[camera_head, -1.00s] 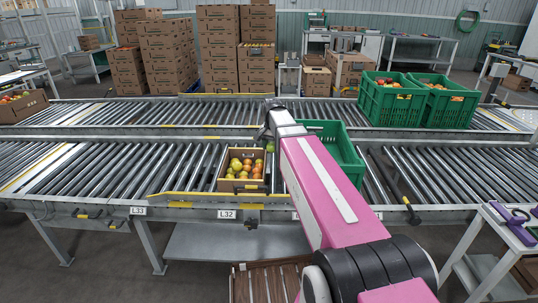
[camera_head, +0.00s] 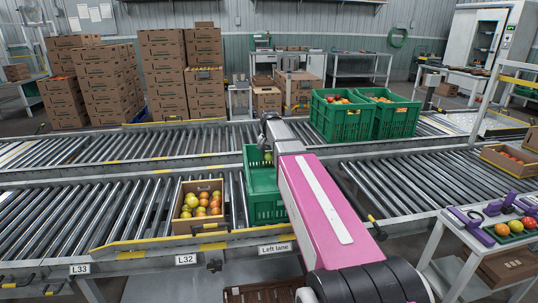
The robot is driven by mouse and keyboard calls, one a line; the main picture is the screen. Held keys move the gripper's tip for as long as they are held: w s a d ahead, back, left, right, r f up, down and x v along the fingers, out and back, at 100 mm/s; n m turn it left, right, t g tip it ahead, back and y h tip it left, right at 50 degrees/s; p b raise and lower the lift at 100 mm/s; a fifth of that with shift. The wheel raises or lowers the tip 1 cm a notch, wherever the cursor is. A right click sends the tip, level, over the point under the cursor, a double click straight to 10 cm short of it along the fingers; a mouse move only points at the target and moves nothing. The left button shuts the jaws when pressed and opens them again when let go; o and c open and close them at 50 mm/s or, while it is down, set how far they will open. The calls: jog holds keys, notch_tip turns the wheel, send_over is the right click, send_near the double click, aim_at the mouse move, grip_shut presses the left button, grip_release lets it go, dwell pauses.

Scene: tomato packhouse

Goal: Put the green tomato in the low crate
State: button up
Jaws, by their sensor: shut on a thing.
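My gripper (camera_head: 267,149) is shut on a green tomato (camera_head: 267,157), which shows just below the fingers, partly hidden by my arm. A green plastic crate (camera_head: 263,207) stands on the near roller lane. The gripper and tomato appear in front of its upper inside wall, over its opening; their exact height above it is hard to tell. My pink arm hides the crate's right part. A cardboard box (camera_head: 197,228) of green, yellow and orange-red tomatoes stands left of the crate, with a gap between.
Two taller green crates (camera_head: 341,122) with tomatoes stand on the far lane. Stacks of brown boxes (camera_head: 172,75) stand behind it. A white side table (camera_head: 462,239) with purple tools and several tomatoes is at the right. The near lane is clear left of the box.

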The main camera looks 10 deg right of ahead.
jog(key=shift+f, duration=8.65)
jog(key=shift+f, duration=0.55)
jog(key=o, duration=0.8)
jog(key=c, duration=0.3)
jog(key=shift+c, duration=0.2)
jog(key=shift+r, duration=0.1)
jog(key=shift+r, duration=3.4)
